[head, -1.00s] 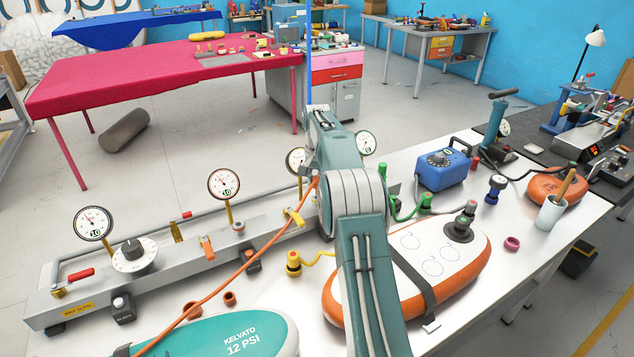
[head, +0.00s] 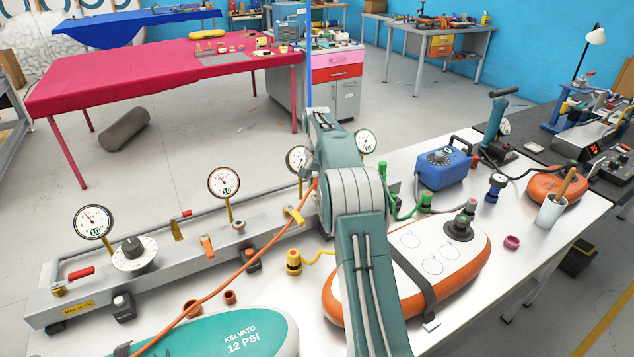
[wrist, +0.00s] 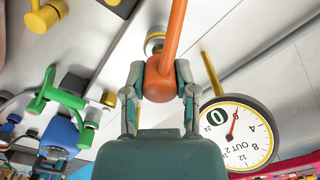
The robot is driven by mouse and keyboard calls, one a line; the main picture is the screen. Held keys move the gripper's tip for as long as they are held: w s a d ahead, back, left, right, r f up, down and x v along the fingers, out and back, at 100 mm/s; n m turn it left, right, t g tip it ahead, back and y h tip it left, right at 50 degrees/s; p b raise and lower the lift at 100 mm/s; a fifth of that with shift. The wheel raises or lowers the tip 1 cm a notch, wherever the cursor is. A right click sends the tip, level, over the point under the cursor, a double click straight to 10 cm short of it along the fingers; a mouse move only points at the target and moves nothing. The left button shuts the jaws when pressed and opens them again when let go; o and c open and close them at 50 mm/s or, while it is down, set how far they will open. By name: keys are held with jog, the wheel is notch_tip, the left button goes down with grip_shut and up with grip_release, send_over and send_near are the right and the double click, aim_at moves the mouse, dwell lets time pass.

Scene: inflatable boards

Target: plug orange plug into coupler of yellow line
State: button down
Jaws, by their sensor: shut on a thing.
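In the wrist view my gripper (wrist: 160,88) is shut on the orange plug (wrist: 160,68), with the orange hose running up from it. A pale ring-shaped fitting with a brass edge (wrist: 154,40) shows just behind the plug; I cannot tell whether they touch. In the head view the orange hose (head: 236,275) runs from the lower left up behind my arm, which hides the gripper and plug. A yellow fitting (head: 293,262) with a short yellow hose stands on the white table, left of my arm. I cannot tell which fitting is the yellow line's coupler.
A grey manifold (head: 190,262) with gauges, a knob and levers crosses the table. The OUT 2 gauge (wrist: 237,135) is close right of my gripper; green fittings (wrist: 62,98) are left. An orange-white board (head: 455,262) and a teal board (head: 215,335) flank my arm.

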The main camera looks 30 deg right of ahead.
jog(key=shift+f, duration=0.95)
jog(key=shift+c, duration=1.6)
grip_release()
jog(key=shift+f, duration=0.1)
notch_tip(320, 180, up, 11)
jog(key=shift+w+r, duration=0.1)
jog(key=shift+r, duration=0.4)
